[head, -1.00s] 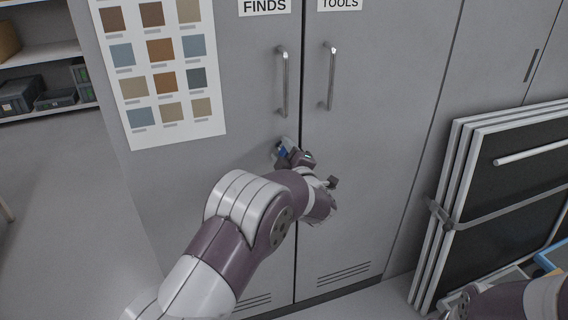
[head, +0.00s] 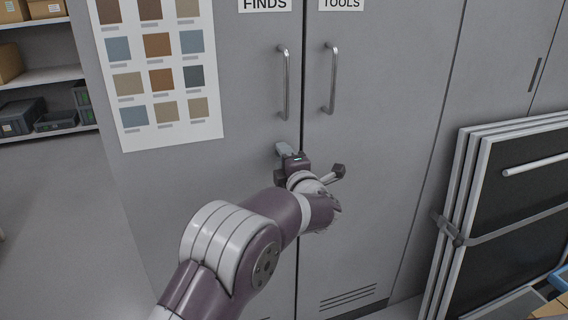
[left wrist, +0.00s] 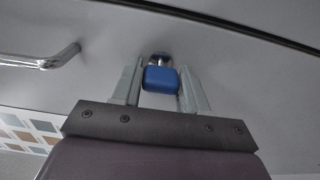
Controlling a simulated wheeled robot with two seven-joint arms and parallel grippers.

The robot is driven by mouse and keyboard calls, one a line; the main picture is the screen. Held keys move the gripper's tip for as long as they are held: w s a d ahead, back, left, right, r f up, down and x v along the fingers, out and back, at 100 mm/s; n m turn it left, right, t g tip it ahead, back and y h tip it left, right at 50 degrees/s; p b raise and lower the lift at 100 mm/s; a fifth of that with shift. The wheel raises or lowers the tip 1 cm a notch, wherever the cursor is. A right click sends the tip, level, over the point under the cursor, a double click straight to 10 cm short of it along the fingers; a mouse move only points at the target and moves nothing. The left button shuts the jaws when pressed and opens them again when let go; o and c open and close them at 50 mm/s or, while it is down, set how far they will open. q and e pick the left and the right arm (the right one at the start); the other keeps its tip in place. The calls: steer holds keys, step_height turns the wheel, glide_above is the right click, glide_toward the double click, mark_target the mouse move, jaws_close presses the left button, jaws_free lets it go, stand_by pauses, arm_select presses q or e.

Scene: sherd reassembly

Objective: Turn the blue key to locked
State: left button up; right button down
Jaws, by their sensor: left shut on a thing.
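The blue key (left wrist: 160,79) sits in a round metal lock (left wrist: 160,59) on the grey cabinet's FINDS door (head: 230,200). My left gripper (left wrist: 161,82) is shut on the key, with one pale finger on each side of its blue head. In the head view, my left gripper (head: 287,156) reaches the door just below the handles, and its body hides the key there. I cannot tell from the frames whether the lock stands locked or unlocked. My right gripper is not in view.
Two vertical handles, the FINDS handle (head: 283,82) and the TOOLS handle (head: 330,78), stand above my left gripper. A colour chart (head: 160,75) hangs on the left door. Framed dark panels (head: 520,210) lean at the right. Shelves with boxes (head: 22,117) stand at the far left.

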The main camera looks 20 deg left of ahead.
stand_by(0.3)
arm_select(q)
steer(key=o, duration=1)
steer(key=shift+c, duration=0.2)
steer(key=p+v, duration=0.1)
steer(key=v, duration=1.1)
steer(key=shift+s+d, duration=0.2)
steer(key=shift+s, duration=0.1)
